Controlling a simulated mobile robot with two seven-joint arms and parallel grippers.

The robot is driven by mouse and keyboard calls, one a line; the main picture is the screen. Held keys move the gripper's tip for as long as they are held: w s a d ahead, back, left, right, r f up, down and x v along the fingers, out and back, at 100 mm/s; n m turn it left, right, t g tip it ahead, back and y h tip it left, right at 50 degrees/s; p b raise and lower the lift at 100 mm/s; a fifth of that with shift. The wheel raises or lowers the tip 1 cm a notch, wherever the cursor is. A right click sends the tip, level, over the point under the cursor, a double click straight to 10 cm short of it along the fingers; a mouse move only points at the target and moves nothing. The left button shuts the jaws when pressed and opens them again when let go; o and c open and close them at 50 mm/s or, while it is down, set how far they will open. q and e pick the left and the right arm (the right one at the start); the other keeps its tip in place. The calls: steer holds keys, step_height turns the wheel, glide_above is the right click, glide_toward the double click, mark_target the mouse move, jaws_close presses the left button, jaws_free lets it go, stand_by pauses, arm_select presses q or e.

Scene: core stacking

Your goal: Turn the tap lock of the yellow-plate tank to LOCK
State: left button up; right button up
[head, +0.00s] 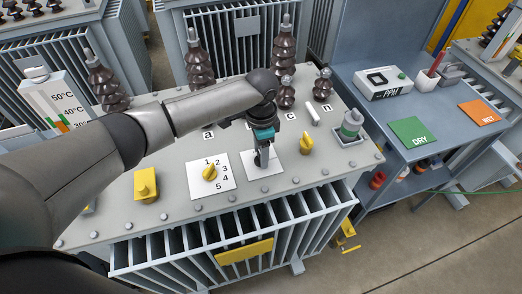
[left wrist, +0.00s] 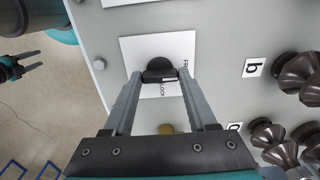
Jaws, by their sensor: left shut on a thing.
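The yellow-plate tank carries a yellow plate (head: 244,252) on its finned front. On its top lies the white tap-lock card (head: 258,165), which also shows in the left wrist view (left wrist: 135,50) with the words FREE and LOCK. A dark round lock knob (left wrist: 160,66) stands on the card. My left gripper (head: 262,158) comes down from above and is shut on the knob, one finger on each side in the left wrist view (left wrist: 160,75). I cannot tell which word the knob points to. My right gripper (left wrist: 28,61) is apart from the tank, open and empty.
A yellow knob on a numbered dial (head: 209,172) and a yellow block (head: 146,185) are left of the card. Another yellow knob (head: 306,143) is to its right. Brown insulators (head: 199,65) stand behind. A blue-grey bench (head: 440,150) is at right.

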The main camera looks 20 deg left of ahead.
arm_select(q)
steer(key=c, duration=0.4)
steer(key=m+p, duration=0.3)
steer(key=shift+r, duration=0.15)
steer(key=m+p, duration=0.1)
steer(key=m, duration=0.3)
steer(key=m+p, duration=0.1)
steer(key=m, duration=0.1)
steer(key=shift+m, duration=0.4)
steer(key=m, duration=0.2)
steer(key=shift+d+m, duration=0.1)
steer(key=shift+m, duration=0.2)
steer(key=m, duration=0.5)
steer(key=shift+m, duration=0.4)
